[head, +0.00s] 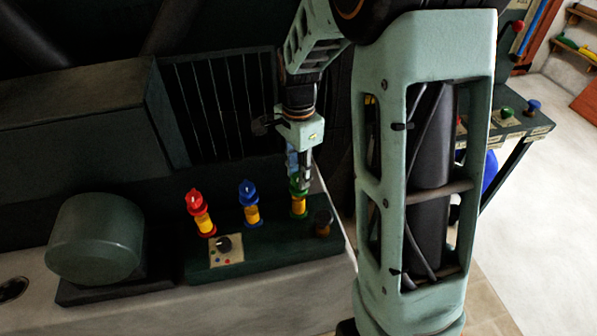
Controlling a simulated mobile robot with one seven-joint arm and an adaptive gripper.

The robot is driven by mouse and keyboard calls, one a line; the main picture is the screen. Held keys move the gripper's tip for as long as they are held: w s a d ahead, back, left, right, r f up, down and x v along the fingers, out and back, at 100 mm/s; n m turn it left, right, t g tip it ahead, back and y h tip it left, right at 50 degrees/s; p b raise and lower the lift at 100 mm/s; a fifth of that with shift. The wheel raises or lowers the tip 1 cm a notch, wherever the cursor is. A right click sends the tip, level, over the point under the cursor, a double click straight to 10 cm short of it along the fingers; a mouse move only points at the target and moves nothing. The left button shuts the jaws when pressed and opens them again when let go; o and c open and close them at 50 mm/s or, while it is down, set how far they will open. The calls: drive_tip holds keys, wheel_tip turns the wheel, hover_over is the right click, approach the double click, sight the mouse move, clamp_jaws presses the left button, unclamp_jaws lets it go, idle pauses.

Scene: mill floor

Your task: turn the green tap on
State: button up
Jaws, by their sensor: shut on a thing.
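The green tap (299,205) stands on a dark green base (270,251), to the right of a blue tap (249,203) and a red tap (200,212). It has a yellow body like the other two. My gripper (300,186) reaches down from above and is shut on the green tap's top. The fingers and wrist hide most of the tap's handle, so its angle cannot be told.
A dark knob (323,222) stands just right of the green tap. A green drum (96,239) stands at left. A barred grille (222,95) lies behind. Open floor is at right.

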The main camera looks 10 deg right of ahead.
drive_tip(key=n, duration=0.4)
drive_tip(key=shift+n, duration=0.4)
idle(0.4)
drive_tip(key=o, duration=1.2)
drive_tip(key=shift+c, duration=0.2)
wheel_tip(320, 180, up, 12)
drive_tip(key=shift+w, duration=0.1)
